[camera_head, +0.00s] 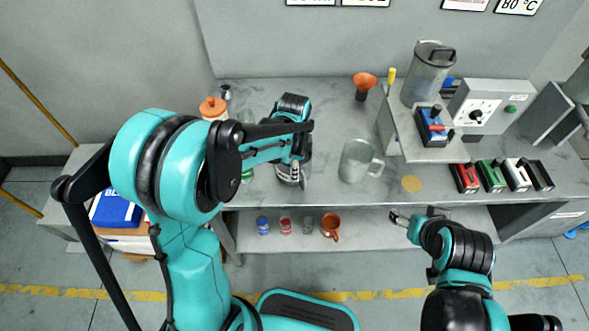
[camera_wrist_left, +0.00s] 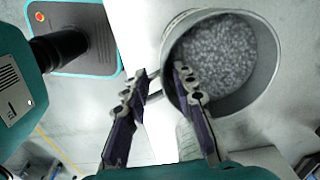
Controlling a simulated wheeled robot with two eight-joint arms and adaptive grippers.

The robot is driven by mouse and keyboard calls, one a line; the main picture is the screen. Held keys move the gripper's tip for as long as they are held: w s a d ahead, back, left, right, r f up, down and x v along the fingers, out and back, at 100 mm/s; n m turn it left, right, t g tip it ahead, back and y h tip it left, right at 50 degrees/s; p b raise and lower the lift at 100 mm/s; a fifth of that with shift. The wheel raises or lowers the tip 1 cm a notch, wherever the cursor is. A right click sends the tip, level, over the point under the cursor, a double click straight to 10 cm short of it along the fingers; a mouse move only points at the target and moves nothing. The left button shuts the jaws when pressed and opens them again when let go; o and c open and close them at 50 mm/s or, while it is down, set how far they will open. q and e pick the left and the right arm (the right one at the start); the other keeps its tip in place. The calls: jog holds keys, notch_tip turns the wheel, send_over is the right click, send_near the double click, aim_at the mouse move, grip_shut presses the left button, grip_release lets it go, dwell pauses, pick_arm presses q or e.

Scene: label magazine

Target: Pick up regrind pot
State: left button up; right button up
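The regrind pot, a grey metal pot filled with pale grey granules, shows at the upper right of the left wrist view (camera_wrist_left: 270,75). In the head view, the pot (camera_head: 288,182) stands on the bench, mostly hidden by my left arm. My left gripper (camera_wrist_left: 162,76) is open above it. One finger overlaps the pot's left rim and the other is outside, with what looks like a handle between them. Contact cannot be told. My left gripper is largely hidden in the head view (camera_head: 294,170). My right gripper (camera_head: 398,217) is near the bench's front edge, away from the pot.
A clear jug (camera_head: 355,160) stands right of the pot. An orange-lidded jar (camera_head: 212,108) is behind my left arm, and an orange funnel (camera_head: 364,82) is at the back. A hopper machine (camera_head: 428,75) stands right. Several small containers, including an orange mug (camera_head: 330,226), are on the lower shelf.

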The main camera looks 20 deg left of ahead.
aim_at(294, 185)
pick_arm(q)
jog(key=f+b, duration=0.1)
jog(key=f, duration=0.1)
jog(key=f+b, duration=0.1)
jog(key=f, duration=0.1)
jog(key=f+b, duration=0.1)
jog(key=f, duration=0.1)
jog(key=shift+w+a+f, duration=0.1)
jog(key=shift+w+f, duration=0.1)
jog(key=shift+w, duration=0.1)
grip_shut()
jog(key=shift+r, duration=0.1)
